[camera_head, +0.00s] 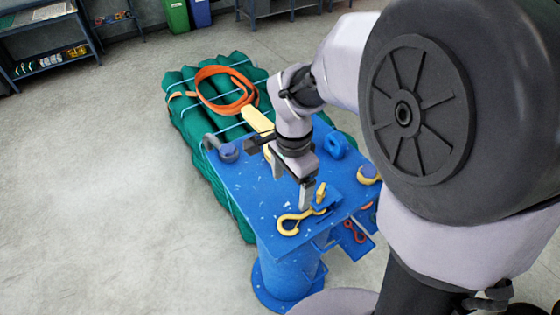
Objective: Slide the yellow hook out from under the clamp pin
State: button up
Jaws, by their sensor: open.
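The yellow hook (289,225) lies on the blue table top (243,182) near its front edge. Its curved end points left and its shank runs right toward a small blue block. A yellow upright piece (321,192), which may be the clamp pin, stands by that block (329,200). Whether the pin presses on the shank is too small to tell. My gripper (304,199) points down just above and behind the hook's shank. It is open, with nothing visible in it. The arm hides part of the table behind it.
A grey shackle (222,148) sits at the table's left corner. A blue ring (337,145) and a yellow shackle (368,174) stand on the right side. Green bundled net (190,125) with an orange strap (207,80) lies behind. Red hooks (354,232) hang below the front edge.

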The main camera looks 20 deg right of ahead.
aim_at(288, 226)
notch_tip(288, 226, down, 17)
jog(key=shift+r+b, duration=0.1)
jog(key=shift+b, duration=0.3)
grip_shut()
dwell(0.4)
